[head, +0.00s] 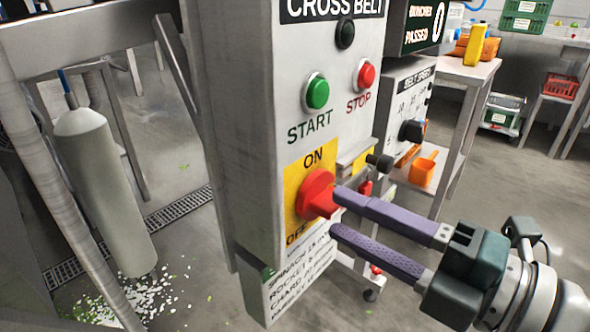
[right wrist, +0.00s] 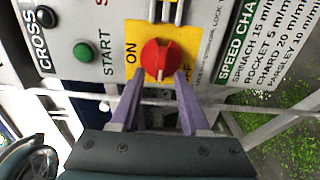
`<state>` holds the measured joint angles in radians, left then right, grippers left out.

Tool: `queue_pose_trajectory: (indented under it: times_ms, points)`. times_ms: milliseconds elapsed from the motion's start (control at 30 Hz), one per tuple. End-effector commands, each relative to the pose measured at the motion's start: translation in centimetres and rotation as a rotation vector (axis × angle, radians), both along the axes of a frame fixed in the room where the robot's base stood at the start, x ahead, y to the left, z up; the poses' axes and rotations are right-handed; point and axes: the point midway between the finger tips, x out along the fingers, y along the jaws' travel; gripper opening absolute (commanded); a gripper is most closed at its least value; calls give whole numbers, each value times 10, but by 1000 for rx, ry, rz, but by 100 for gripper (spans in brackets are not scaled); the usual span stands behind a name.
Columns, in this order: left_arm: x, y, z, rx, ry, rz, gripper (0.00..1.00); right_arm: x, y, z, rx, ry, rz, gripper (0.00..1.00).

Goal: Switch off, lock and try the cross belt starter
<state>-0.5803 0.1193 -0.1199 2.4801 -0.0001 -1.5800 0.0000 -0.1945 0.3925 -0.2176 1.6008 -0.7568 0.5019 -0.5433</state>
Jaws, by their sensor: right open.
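The cross belt starter (head: 240,120) is a grey box with a green START button (head: 317,93), a red STOP button (head: 366,75) and a dark round lamp (head: 345,33). Its red rotary switch (head: 316,192) sits on a yellow plate marked ON and OFF. In the right wrist view the switch (right wrist: 158,55) has a pale mark toward the bottom edge, seemingly between the two words. My right gripper (head: 333,211) is open, its purple fingers just in front of the switch, one toward each side. I cannot tell whether they touch it. My left gripper is not in view.
A belt speed box (head: 405,100) with a black knob stands right behind the starter. A small red item (head: 366,188), partly hidden, is beside the starter's edge. An orange scoop (head: 423,170) sits on a shelf behind.

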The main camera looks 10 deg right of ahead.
Motion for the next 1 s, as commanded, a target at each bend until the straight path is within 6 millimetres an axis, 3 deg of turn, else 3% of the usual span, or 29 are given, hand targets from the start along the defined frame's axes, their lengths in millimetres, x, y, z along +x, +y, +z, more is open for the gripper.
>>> queue_pose_trajectory:
  times_ms: [200, 400, 1000]
  points:
    - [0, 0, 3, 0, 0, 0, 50, -37, -28, -1, -1, 5, 0, 46]
    - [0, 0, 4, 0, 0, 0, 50, -58, -45, 0, -1, 2, 0, 46]
    - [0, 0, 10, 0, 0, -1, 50, -60, -50, 7, 8, 8, -18, 46]
